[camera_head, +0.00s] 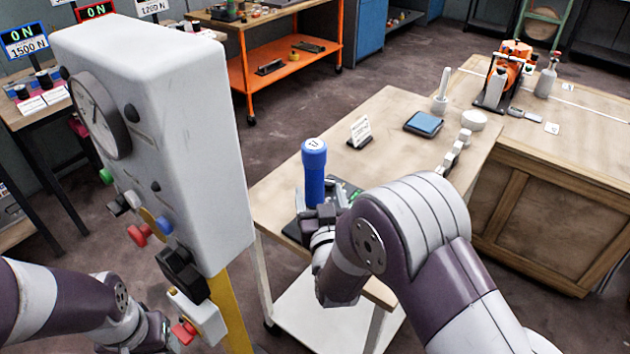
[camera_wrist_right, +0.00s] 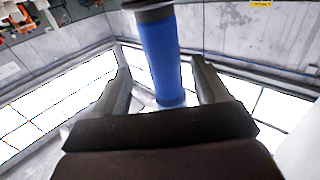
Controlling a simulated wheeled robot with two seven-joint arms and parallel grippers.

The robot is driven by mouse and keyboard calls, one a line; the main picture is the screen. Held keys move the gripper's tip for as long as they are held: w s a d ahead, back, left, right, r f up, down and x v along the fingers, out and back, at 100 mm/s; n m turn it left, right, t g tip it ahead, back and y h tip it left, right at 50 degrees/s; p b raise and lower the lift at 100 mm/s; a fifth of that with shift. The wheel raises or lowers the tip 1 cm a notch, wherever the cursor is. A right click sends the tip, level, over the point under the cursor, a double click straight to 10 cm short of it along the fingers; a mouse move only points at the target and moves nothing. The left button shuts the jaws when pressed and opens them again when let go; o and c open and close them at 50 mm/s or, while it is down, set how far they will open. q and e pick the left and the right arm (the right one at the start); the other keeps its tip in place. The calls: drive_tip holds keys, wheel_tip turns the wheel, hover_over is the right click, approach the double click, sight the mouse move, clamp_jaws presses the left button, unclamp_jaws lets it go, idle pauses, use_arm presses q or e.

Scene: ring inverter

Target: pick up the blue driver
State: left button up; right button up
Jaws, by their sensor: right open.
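The blue driver (camera_head: 314,175) stands upright at the near left end of the wooden-topped table, with a white-marked cap on top. My right gripper (camera_head: 325,208) is at its lower part, partly hidden by my right arm. In the right wrist view, the blue driver (camera_wrist_right: 165,60) lies between the two spread fingers of my right gripper (camera_wrist_right: 160,68). Gaps show on both sides of its shaft, and the jaws are open. My left gripper (camera_head: 155,332) is low at the left beside a small box with a red part; its fingers cannot be made out.
A large pale cabinet with a gauge (camera_head: 180,130) stands close at the left. The table (camera_head: 395,105) also carries a small white sign (camera_head: 360,132), a blue pad (camera_head: 423,123) and white pieces. A wooden bench (camera_head: 560,165) adjoins at the right.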

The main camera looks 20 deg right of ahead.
sight(313, 178)
drive_tip(key=w, duration=0.6)
drive_tip(key=shift+w+d+f+p, duration=0.15)
drive_tip(key=shift+w+d+p, duration=0.05)
drive_tip(key=shift+w+p, duration=0.1)
drive_tip(key=shift+s, duration=0.15)
drive_tip(key=c, duration=1.2)
drive_tip(key=shift+r, duration=0.2)
